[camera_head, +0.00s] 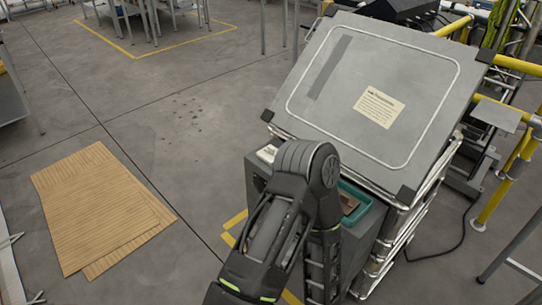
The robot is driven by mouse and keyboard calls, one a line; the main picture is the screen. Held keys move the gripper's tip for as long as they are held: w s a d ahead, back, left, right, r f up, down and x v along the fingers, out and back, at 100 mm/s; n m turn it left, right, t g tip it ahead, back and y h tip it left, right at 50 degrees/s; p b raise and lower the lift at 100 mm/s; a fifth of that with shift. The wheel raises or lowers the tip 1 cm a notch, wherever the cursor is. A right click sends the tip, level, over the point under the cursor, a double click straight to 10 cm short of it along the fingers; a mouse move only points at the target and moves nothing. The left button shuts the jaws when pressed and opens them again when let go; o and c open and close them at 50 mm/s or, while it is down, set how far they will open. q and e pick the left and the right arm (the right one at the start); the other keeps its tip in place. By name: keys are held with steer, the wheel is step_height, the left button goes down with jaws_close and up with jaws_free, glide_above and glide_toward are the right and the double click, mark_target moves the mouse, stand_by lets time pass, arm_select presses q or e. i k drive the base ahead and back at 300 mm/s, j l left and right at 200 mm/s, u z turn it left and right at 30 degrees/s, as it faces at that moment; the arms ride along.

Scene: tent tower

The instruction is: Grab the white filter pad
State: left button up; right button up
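A small white item (267,153) shows at the back left of the grey box's top, partly hidden by my arm. It may be the white filter pad, but it is too small and covered to tell. A black arm of mine with yellow-green stripes reaches up from the bottom middle and bends over the grey box (256,190). Its gripper is hidden behind its own links. No fingertips of either gripper show. A teal tray (356,206) with a brown item (347,202) in it sits on the box, right of my arm.
A tilted grey panel (400,70) with a cream label (379,107) rises behind the box on a metal frame. Yellow rails (503,172) stand at the right. Brown cardboard sheets (95,205) lie on the floor at left. Floor between them and the box is clear.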

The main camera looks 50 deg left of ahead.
mark_target(268, 154)
steer(key=i, duration=0.5)
steer(key=u, duration=1.9)
